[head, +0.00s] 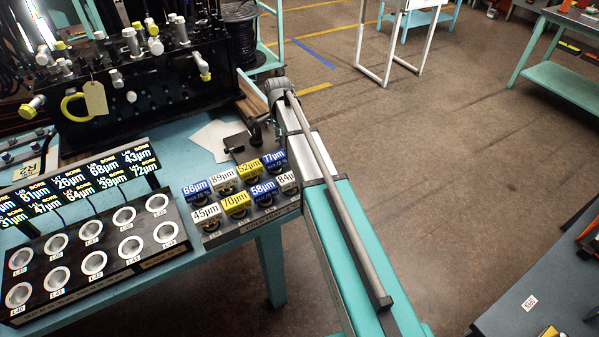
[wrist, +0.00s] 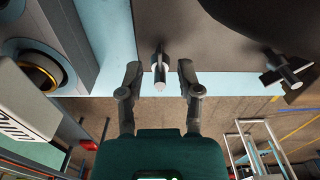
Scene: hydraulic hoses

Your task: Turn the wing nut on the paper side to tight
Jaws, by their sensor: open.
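In the wrist view a metal wing nut (wrist: 159,66) with a pale round stud end stands at the edge of a grey-brown plate (wrist: 210,60). My gripper (wrist: 159,72) is open, with one finger on each side of this nut and a visible gap on both sides. A second wing nut (wrist: 286,72) sits farther right on the plate, clear of the fingers. In the head view the dark plate (head: 236,149) lies beside white paper sheets (head: 213,136); the nuts are too small or hidden there. The wrist view shows no paper, so I cannot tell from it which nut is nearest the paper.
A large dark round body (wrist: 265,18) overhangs the plate in the wrist view. A rack of labelled filter blocks (head: 240,196) and a rack of round cups (head: 92,262) stand on the blue bench. A hydraulic manifold (head: 135,75) stands behind. Open floor lies to the right.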

